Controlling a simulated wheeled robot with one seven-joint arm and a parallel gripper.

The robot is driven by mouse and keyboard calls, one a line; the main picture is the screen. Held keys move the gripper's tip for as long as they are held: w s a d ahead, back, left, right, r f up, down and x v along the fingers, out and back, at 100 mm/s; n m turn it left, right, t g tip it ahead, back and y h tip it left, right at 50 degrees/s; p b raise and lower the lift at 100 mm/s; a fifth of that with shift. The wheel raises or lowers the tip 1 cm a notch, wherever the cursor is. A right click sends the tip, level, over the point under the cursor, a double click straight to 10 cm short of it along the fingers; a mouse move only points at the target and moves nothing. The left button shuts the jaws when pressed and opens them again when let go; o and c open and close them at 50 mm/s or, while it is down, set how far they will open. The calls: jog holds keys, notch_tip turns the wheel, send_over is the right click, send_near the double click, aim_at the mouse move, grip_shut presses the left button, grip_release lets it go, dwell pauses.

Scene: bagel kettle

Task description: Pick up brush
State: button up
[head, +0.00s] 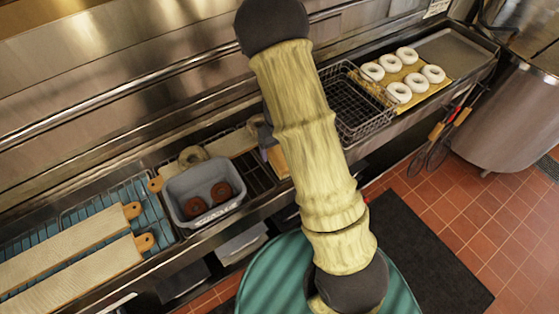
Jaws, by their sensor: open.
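My arm's pale yellow sleeve crosses the middle of the head view and hides much of what lies behind it. Part of my gripper (263,150) shows at the arm's left edge, low over the counter; it is open, but its fingertips are mostly hidden. A tan wooden piece (279,161) lies right beside it, partly covered by the arm. It may be part of the brush, but I cannot tell for sure. I see nothing clearly held.
Wooden boards (75,245) lie on racks at far left. A wire basket (352,105) and a board of white bagels (431,90) are at right.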

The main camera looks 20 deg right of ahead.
jog(key=shift+d+f+p, duration=0.2)
jog(key=shift+f+p, duration=0.6)
jog(key=shift+f, duration=1.6)
jog(key=c, duration=1.1)
